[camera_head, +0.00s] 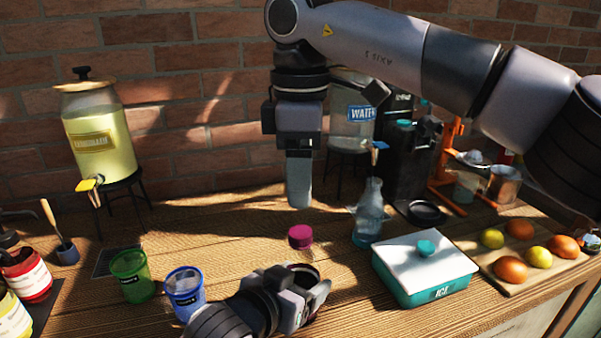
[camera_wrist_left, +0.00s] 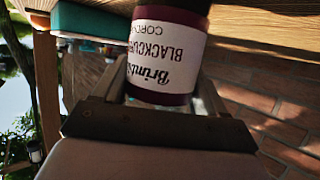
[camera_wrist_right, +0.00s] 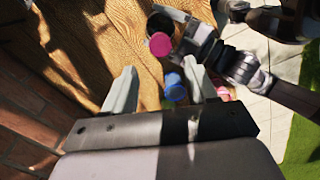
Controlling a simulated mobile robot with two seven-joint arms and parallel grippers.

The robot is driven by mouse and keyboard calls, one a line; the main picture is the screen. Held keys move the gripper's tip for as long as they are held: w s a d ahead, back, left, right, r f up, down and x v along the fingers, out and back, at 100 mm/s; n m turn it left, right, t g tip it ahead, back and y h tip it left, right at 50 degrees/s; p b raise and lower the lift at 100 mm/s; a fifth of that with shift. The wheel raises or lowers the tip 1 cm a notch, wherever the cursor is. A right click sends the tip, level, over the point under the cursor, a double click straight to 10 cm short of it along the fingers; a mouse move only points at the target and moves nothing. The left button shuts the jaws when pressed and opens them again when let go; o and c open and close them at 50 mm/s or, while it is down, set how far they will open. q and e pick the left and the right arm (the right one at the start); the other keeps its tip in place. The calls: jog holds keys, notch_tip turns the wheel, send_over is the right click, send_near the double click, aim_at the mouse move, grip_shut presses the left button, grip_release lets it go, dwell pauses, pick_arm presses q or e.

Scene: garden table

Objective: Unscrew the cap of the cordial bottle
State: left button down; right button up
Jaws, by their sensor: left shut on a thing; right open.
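The cordial bottle (camera_wrist_left: 166,50) has dark purple contents and a white blackcurrant label, which appears upside down in the left wrist view. My left gripper (camera_head: 304,286) is shut around its body at the table's front. In the head view the bottle shows only as a dark round shape between the fingers. The magenta cap (camera_head: 301,237) appears just beyond that shape; I cannot tell whether a clear neck joins them. My right gripper (camera_head: 299,195) points down, open and empty, above the cap. In the right wrist view the cap (camera_wrist_right: 160,44) lies beyond the open fingers.
A blue cup (camera_head: 185,290) and a green cup (camera_head: 132,276) stand left of my left gripper. A clear bottle (camera_head: 368,215) and a teal ice box (camera_head: 425,285) stand to the right. A brick wall (camera_head: 200,80) is behind.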

aim_at(300, 232)
jog(key=shift+f, duration=4)
